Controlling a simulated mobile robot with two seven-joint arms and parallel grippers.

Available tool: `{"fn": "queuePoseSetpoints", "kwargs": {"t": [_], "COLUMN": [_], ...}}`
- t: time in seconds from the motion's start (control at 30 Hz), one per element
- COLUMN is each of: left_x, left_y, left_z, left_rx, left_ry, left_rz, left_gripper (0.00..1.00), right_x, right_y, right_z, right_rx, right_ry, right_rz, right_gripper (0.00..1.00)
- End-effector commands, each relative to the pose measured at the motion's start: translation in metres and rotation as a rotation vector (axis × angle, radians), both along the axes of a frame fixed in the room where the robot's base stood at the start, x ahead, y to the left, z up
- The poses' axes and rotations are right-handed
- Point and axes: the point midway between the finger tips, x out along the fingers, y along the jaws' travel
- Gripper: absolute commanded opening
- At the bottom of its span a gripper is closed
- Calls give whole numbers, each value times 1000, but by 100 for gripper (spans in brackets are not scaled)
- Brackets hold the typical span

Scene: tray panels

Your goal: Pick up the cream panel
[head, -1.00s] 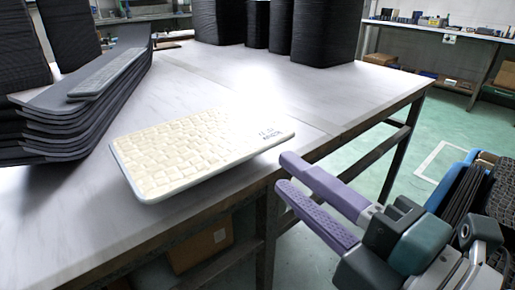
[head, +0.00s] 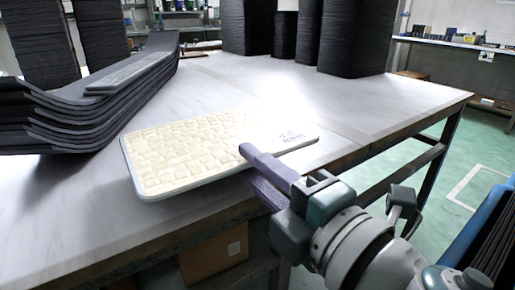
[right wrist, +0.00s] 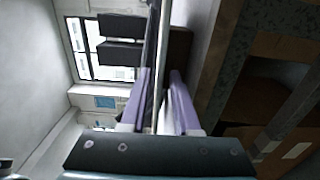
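The cream panel (head: 190,155) is a flat tray with a cream, tile-like surface, a pale rim and dark print at its right end. It is at the near edge of the table in the head view. My right gripper (head: 250,170) is at the panel's near right edge, one purple finger above the rim and the other lower. In the right wrist view the two fingers (right wrist: 160,100) stand apart, with a thin edge-on strip between them that looks like the panel. Contact with either finger cannot be made out. My left gripper is not in view.
A stack of dark curved panels (head: 95,112) stands on the white table (head: 400,100) at the left, with a grey slab (head: 125,75) on top. Black upright containers (head: 353,40) stand at the back. A cardboard box (head: 213,255) is below the table.

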Motion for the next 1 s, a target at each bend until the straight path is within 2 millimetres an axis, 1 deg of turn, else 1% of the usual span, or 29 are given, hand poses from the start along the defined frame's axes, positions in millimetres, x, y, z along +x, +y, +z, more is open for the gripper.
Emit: {"fn": "queuePoseSetpoints", "kwargs": {"t": [0.13, 0.43, 0.9, 0.97, 1.0], "left_x": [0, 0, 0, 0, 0], "left_y": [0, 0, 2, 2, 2], "left_z": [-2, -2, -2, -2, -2], "left_rx": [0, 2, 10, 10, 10], "left_ry": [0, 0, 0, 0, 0], "left_rz": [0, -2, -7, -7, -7], "left_gripper": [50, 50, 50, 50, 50], "right_x": [6, 7, 6, 6, 6], "right_y": [4, 5, 5, 5, 5], "right_z": [0, 0, 0, 0, 0], "right_rx": [-1, -1, 0, 0, 0], "right_ry": [-1, -1, 0, 0, 0], "right_rz": [0, 0, 0, 0, 0], "right_gripper": [30, 29, 3, 0, 0]}}
